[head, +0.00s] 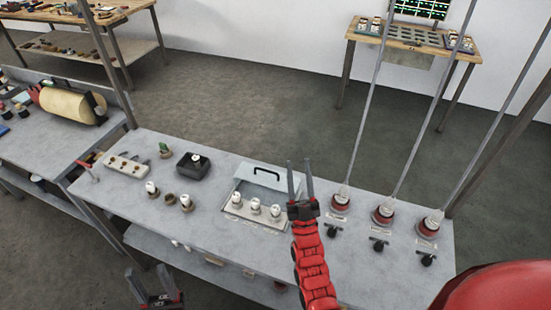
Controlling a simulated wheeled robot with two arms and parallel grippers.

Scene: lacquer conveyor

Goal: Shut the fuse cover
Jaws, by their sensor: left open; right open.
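The fuse cover (262,181) is a clear panel with a pale frame and a black handle (267,171). It stands open behind a row of three white fuses (255,206) on a pale base in the middle of the grey bench; its exact tilt is hard to tell. My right gripper (300,172), on the red arm, is open and empty, with its fingers just right of the cover in the picture. Its wrist hides a bit of the bench beside the fuse base. My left gripper (153,284) is open and empty, low in front of the bench's front edge.
Several red round bases with tall rods (383,213) and black knobs stand at the bench's right. A black box (192,165), loose fuses (169,198) and a white socket strip (127,165) lie left. Bare bench surrounds the loose fuses.

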